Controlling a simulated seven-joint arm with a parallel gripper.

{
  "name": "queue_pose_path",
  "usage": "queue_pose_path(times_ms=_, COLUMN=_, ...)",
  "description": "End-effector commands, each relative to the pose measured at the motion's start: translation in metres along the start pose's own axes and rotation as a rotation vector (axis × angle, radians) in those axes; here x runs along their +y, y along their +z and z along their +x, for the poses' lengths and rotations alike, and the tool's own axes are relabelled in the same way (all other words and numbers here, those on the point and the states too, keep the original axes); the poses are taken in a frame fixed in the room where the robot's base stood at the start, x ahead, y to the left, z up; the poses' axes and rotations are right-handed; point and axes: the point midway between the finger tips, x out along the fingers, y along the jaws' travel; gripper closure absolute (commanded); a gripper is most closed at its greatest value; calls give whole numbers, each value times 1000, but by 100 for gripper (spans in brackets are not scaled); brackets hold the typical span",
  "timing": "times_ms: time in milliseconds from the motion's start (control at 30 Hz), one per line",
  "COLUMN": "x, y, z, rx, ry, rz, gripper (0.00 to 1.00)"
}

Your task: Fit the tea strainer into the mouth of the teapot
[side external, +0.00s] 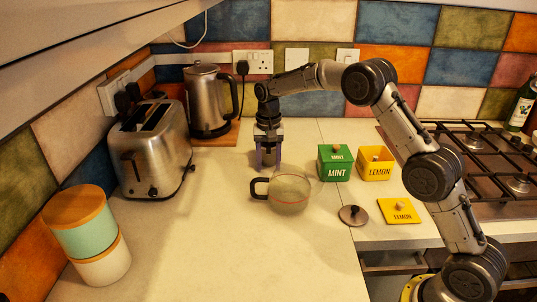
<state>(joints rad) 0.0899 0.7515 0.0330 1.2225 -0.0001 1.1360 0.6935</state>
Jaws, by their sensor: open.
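A clear glass teapot (290,190) with a black handle on its left stands upright on the pale counter, near the middle of the side external view. A thin reddish line runs around the glass. My gripper (267,162) points down just behind and left of the teapot, its two bluish fingers apart, low over the counter. A small dark round lid with a knob (353,215) lies on the counter, right of and in front of the teapot. I cannot clearly make out the tea strainer; whether it is at the fingers or in the teapot cannot be told.
A green MINT box (335,164) and a yellow LEMON box (376,164) stand right of the teapot. A yellow lid (399,211) lies before them. A kettle (211,100), toaster (150,150) and canister (85,235) stand left; a hob (480,165) is right. The front counter is clear.

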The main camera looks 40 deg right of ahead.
Motion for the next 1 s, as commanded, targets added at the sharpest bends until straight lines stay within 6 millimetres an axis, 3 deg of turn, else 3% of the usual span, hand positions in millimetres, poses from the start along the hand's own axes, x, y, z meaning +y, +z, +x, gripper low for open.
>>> queue_pose_path(times_ms=233, x=0, y=0, z=2, rx=1, ry=-1, rz=0, gripper=48)
queue_pose_path(times_ms=533, x=0, y=0, z=2, rx=1, ry=-1, rz=0, gripper=100)
queue_pose_path(times_ms=1000, x=0, y=0, z=1, rx=1, ry=-1, rz=0, gripper=100)
